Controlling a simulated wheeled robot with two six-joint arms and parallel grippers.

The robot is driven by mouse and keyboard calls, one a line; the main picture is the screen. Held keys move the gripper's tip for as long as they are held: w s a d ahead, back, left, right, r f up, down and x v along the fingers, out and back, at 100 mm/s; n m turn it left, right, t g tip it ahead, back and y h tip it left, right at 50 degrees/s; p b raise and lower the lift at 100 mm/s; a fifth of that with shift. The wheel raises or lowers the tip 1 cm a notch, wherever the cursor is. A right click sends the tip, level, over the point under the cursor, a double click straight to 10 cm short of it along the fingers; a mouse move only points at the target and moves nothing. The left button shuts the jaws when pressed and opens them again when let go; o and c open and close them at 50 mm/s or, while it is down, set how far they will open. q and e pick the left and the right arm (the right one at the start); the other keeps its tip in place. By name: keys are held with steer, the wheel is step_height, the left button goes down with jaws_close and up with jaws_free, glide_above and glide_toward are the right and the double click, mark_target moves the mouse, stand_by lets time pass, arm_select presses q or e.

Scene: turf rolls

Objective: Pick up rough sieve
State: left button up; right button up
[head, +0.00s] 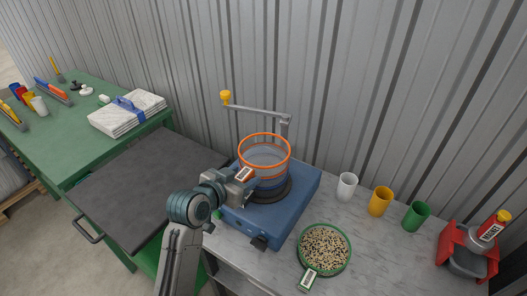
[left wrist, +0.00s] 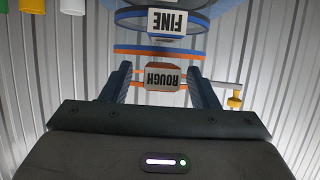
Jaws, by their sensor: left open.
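The rough sieve (head: 265,135) is a clear cylinder with orange rims. It sits on top of the stack on the blue shaker (head: 283,222). In the left wrist view, its tan tab labelled ROUGH (left wrist: 162,77) is upside down. My left gripper (head: 243,177) is at the front left of the stack. In the left wrist view, its open fingers (left wrist: 159,72) are on either side of the ROUGH tab; I cannot tell if they touch it. The fine sieve, with a blue rim and a FINE label (left wrist: 167,22), is below the rough one. My right gripper is out of view.
A crank arm with a yellow knob (head: 226,98) stands behind the stack. A green-rimmed round container of speckled grains (head: 325,247) is at front right. White (head: 346,186), yellow (head: 380,201) and green (head: 416,216) cups and a red device (head: 468,254) stand further right.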

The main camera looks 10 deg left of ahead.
arm_select(q)
steer(key=shift+w+f, duration=0.2)
steer(key=shift+w, duration=0.05)
jaws_close()
steer(key=shift+r, duration=0.1)
